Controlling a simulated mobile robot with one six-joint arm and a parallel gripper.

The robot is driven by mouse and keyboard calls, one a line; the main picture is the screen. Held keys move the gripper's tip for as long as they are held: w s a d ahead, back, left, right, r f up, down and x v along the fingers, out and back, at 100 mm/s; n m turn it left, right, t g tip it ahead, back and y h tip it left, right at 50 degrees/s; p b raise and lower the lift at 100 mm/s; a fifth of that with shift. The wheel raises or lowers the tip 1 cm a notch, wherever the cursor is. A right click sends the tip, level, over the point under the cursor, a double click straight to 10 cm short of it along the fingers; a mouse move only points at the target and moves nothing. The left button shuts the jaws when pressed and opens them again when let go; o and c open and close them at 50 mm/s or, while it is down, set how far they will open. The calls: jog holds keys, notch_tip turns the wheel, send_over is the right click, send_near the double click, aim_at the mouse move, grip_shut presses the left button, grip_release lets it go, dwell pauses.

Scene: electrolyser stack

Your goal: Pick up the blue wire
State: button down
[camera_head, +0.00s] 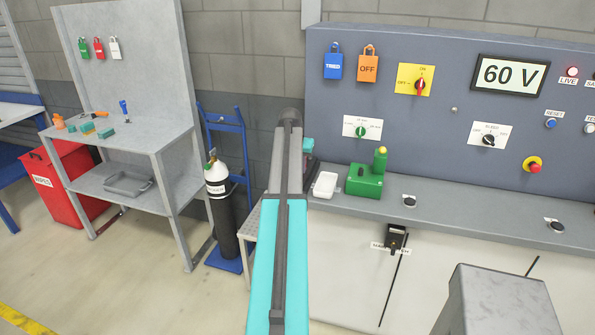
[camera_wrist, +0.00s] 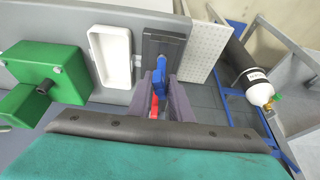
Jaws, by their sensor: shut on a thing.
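In the wrist view, a small blue piece (camera_wrist: 159,74), which looks like the blue wire's end, stands between the fingers of my gripper (camera_wrist: 164,88). The gripper is shut on it, just in front of a dark grey block (camera_wrist: 164,43). A small red piece (camera_wrist: 154,108) shows lower between the fingers; I cannot tell whether it touches them. In the head view my arm hides the fingers and the blue piece.
A white tray (camera_head: 325,185) and a green device (camera_head: 366,181) stand on the bench beside the arm. A gas cylinder (camera_head: 219,195) on a blue trolley is at left. The control panel (camera_head: 450,100) rises behind the bench. Floor is clear at lower left.

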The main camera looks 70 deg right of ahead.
jog(key=shift+r, duration=0.2)
jog(key=shift+r+b, duration=0.9)
jog(key=shift+r, duration=0.7)
jog(key=s+a+r+b, duration=0.1)
jog(key=s+a+b, duration=0.3)
jog(key=a, duration=1)
jog(key=s, duration=0.2)
jog(key=shift+s+a+r, duration=0.2)
jog(key=shift+s+a, duration=0.1)
jog(key=shift+w, duration=0.15)
